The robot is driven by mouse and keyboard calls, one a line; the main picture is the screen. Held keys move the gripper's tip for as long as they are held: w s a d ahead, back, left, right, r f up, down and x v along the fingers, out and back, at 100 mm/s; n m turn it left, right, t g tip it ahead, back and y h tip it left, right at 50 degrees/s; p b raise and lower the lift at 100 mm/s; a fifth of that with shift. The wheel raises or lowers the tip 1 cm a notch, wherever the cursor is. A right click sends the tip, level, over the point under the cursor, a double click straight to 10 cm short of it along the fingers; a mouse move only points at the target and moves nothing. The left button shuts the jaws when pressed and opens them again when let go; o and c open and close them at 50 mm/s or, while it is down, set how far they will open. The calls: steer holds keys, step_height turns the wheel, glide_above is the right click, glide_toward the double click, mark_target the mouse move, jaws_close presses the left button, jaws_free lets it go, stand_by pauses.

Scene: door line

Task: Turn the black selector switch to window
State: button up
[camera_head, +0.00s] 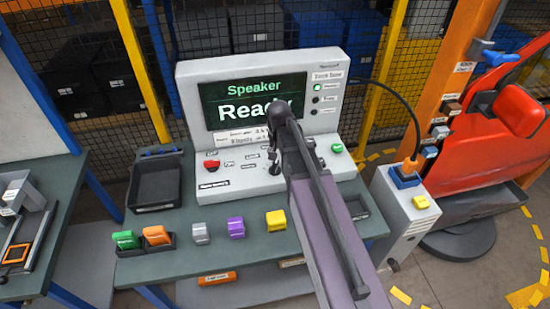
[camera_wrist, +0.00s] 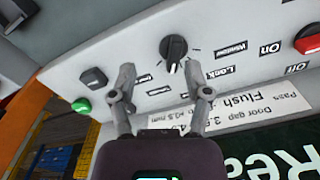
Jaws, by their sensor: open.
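The black selector switch (camera_wrist: 174,48) is a round knob on the pale grey control panel (camera_head: 325,178). In the wrist view, its white pointer mark points down and slightly left, away from the upside-down "Window" label (camera_wrist: 231,50) at its right. A "Lock" label (camera_wrist: 226,72) lies below that one; two labels at the lower left are too small to read surely. The knob shows partly in the head view (camera_head: 275,168). My gripper (camera_wrist: 166,82) is open, its fingers apart and empty, just below the knob in the wrist view. The screen (camera_head: 238,101) reads "Speaker" and "Ready", partly covered by my arm.
A red button (camera_head: 211,164) and a green button (camera_head: 337,148) flank the controls. Grey, purple and yellow blocks (camera_head: 276,220) stand on the bench before the panel. A black tray (camera_head: 158,184) is at left.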

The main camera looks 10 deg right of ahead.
step_height(320, 180, up, 3)
steer(key=m+p, duration=0.2)
glide_above(275, 165)
steer(key=shift+r, duration=0.15)
steer(key=shift+f, duration=0.25)
step_height(275, 165, down, 13)
steer(key=b, duration=1.3)
steer(key=shift+f+b, duration=0.15)
steer(key=shift+b, duration=0.2)
jaws_close()
